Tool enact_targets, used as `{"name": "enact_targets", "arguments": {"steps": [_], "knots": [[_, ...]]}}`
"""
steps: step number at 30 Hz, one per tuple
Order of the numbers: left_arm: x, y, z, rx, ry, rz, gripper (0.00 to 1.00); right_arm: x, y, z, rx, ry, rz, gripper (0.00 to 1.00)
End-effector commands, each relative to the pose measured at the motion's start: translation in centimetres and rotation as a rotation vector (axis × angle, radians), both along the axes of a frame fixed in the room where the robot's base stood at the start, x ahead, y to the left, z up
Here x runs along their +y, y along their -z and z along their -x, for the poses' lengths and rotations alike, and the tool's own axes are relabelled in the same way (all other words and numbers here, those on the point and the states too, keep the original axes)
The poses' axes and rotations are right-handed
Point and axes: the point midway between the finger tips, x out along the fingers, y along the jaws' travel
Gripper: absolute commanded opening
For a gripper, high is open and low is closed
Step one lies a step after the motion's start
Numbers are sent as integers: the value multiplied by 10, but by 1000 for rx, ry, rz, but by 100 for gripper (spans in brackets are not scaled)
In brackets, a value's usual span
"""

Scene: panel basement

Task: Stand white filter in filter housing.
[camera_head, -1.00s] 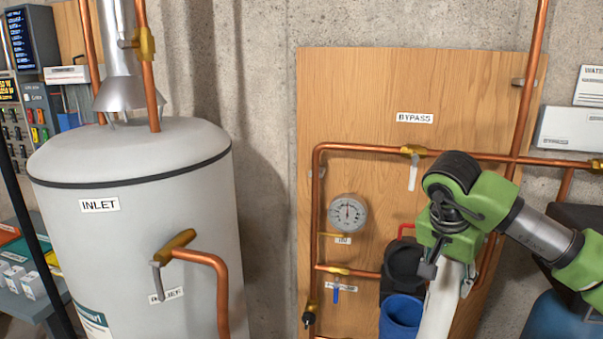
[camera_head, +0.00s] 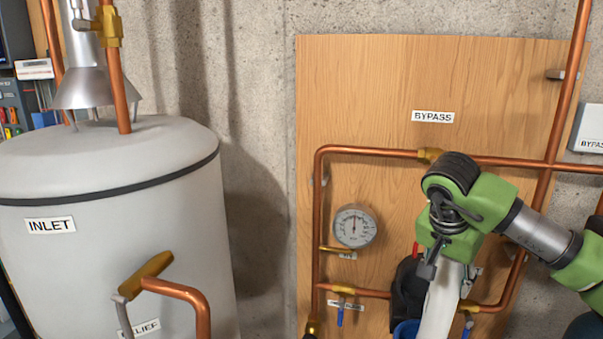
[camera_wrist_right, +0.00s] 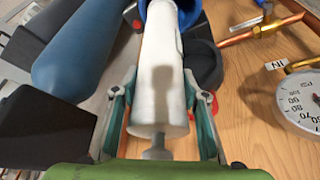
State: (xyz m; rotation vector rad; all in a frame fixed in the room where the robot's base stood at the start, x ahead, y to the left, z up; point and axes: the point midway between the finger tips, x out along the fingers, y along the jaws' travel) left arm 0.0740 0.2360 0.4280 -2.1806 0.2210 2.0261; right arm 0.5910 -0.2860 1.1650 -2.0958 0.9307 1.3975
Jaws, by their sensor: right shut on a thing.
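The white filter (camera_head: 438,308) is a long white cylinder, held in front of the wooden board in the head view. My right gripper (camera_head: 450,277) is shut on it near its upper end. In the right wrist view my two fingers (camera_wrist_right: 160,88) press on either side of the filter (camera_wrist_right: 160,60). The blue filter housing (camera_head: 404,331) shows only as a bit of rim at the bottom of the head view. In the wrist view the filter's far end overlaps the blue housing (camera_wrist_right: 191,13); I cannot tell whether it is inside. My left gripper is not in view.
A black fitting (camera_head: 406,292) sits on the wooden board (camera_head: 375,85) beside the filter. Copper pipes (camera_head: 370,151) and a gauge (camera_head: 355,226) surround it. A grey-white tank (camera_head: 110,225) stands left. A blue tank (camera_wrist_right: 75,50) shows in the wrist view.

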Motion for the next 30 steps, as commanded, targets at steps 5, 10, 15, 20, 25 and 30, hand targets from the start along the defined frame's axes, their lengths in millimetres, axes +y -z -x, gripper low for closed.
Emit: {"name": "enact_targets", "arguments": {"steps": [5,10,15,20,25,30], "knots": [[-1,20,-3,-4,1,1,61,0,24,0,-2,0,-1,0],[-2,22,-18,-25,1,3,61,0,30,-1,-3,1,0,0],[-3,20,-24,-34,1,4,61,0,29,-1,-3,0,0,0],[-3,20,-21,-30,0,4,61,0,29,0,-2,1,1,60],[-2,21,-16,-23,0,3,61,0,29,0,-2,1,0,60],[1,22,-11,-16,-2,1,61,0,29,0,0,0,0,60]]}}
